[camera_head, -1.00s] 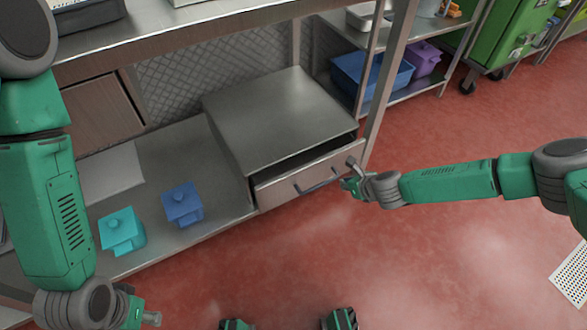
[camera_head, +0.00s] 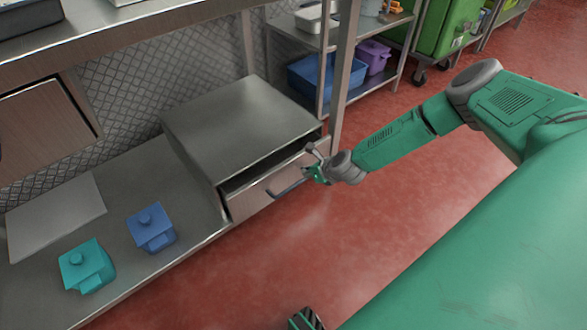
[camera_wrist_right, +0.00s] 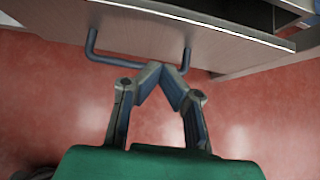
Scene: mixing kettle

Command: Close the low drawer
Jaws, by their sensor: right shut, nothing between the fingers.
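The low drawer (camera_head: 250,197) is in a grey metal cabinet (camera_head: 240,125) on the low shelf. It is partly pulled out, with a dark gap above its front. Its front also shows at the top of the right wrist view (camera_wrist_right: 150,30), with the bar handle (camera_wrist_right: 120,60). My right gripper (camera_head: 311,160) is at the right end of the drawer front, beside the handle. In the right wrist view its fingertips (camera_wrist_right: 161,74) meet with nothing between them, close to the drawer front; contact cannot be told. My left gripper is out of view.
A teal lidded pot (camera_head: 87,268) and a blue lidded pot (camera_head: 151,230) stand on the shelf left of the drawer. A metal table leg (camera_head: 343,85) rises close behind my right gripper. The red floor in front is clear.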

